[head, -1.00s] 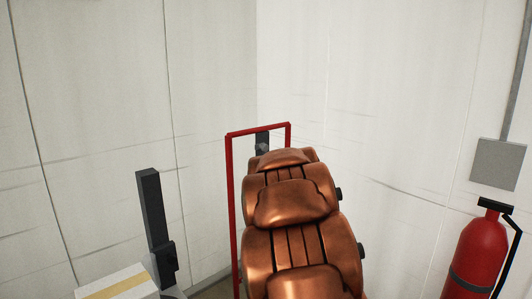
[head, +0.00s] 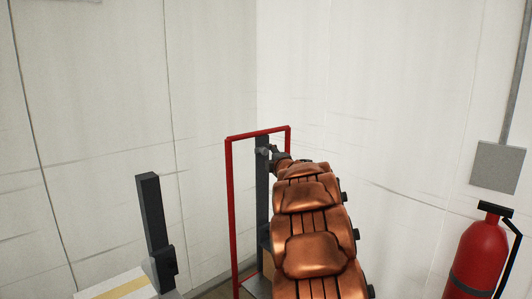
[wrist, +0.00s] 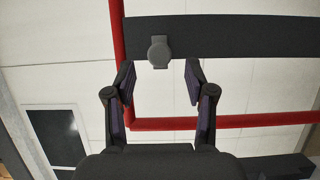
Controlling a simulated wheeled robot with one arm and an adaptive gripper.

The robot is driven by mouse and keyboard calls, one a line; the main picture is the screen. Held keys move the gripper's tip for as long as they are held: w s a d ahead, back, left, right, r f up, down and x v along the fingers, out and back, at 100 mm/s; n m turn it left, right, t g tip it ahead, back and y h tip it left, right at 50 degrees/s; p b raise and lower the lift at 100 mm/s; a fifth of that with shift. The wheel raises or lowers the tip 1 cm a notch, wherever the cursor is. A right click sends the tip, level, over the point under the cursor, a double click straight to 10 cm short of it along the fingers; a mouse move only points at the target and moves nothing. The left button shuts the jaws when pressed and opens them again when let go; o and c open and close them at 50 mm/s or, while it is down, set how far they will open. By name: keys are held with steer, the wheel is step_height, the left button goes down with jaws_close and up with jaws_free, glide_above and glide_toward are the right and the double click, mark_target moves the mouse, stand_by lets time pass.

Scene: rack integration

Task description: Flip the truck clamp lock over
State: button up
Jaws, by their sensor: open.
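The truck has a red tube frame (head: 229,205) and a dark upright post (head: 262,195), standing by the corner. A small grey knob-like part, seemingly the clamp lock (head: 262,151), sits near the top of the post. In the wrist view the lock (wrist: 159,52) is a rounded grey piece on the dark post (wrist: 235,37), which runs crosswise there. My gripper (wrist: 158,72) is open and empty, its fingertips to either side of and just short of the lock; contact is not visible. In the head view my gripper (head: 276,153) is small, at the post's right side.
A second dark post (head: 151,215) stands at the left, behind a white box with a yellow strip (head: 125,286). A red fire extinguisher (head: 483,255) is at the right by the wall. White walls close in behind the truck.

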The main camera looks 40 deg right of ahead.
mark_target(266, 153)
steer(key=shift+p+x, duration=0.5)
steer(key=shift+x, duration=1.6)
jaws_close()
